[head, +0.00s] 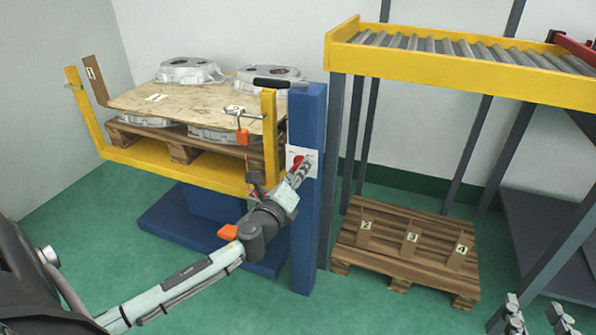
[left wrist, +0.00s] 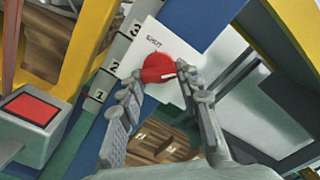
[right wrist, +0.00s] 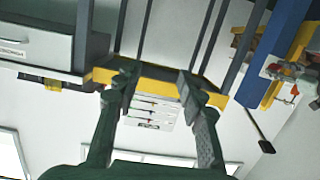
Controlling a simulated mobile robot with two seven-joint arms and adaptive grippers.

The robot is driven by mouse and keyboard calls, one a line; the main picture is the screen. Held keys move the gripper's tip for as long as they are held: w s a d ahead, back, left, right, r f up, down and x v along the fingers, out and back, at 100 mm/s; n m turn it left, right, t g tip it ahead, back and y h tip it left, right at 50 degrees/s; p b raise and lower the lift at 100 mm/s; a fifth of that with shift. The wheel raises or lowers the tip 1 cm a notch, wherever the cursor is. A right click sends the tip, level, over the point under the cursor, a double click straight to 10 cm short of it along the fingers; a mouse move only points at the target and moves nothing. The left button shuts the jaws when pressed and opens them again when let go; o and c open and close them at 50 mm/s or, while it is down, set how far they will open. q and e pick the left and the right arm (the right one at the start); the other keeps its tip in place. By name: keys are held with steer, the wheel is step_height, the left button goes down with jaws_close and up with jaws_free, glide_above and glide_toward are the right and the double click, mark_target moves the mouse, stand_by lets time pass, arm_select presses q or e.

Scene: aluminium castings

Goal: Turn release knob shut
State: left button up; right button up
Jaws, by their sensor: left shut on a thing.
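The red release knob (left wrist: 158,67) sits on a white plate (left wrist: 146,50) on the blue post (head: 307,230). The plate carries a short word, too small to read surely. A pale mark shows on the knob's lower right in the left wrist view. My left gripper (head: 297,167) reaches the plate, and its fingers (left wrist: 160,80) are closed on the knob from both sides. The fingers partly hide the knob in the head view (head: 297,160). My right gripper (right wrist: 160,76) is open and empty, away from the knob; its fingertips show at the head view's lower right (head: 536,312).
A yellow-framed lift (head: 180,168) holds a pallet with castings (head: 188,70) and a board. A black lever (head: 283,83) tops the blue post. A roller conveyor (head: 460,68) stands to the right, above a wooden pallet (head: 385,252) with numbered slats. Green floor is clear in front.

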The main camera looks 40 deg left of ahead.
arm_select(q)
steer(key=shift+r+n+p, duration=0.2)
steer(key=shift+n+p, duration=0.95)
steer(key=shift+n, duration=3.3)
steer(key=shift+r+n+p, duration=0.2)
steer(key=shift+n+p, duration=0.9)
steer(key=shift+n, duration=3.35)
arm_select(e)
steer(key=s+d+f+m+g+h, duration=0.1)
steer(key=s+d+f+g+h, duration=0.5)
steer(key=s+d+f+g, duration=0.5)
steer(key=shift+s+d+f+m, duration=0.4)
steer(key=shift+s+d+f, duration=0.9)
steer(key=shift+d, duration=0.6)
steer(key=shift+w+f, duration=0.1)
steer(key=shift+w, duration=0.05)
arm_select(q)
steer(key=o, duration=1.2)
steer(key=shift+c, duration=0.2)
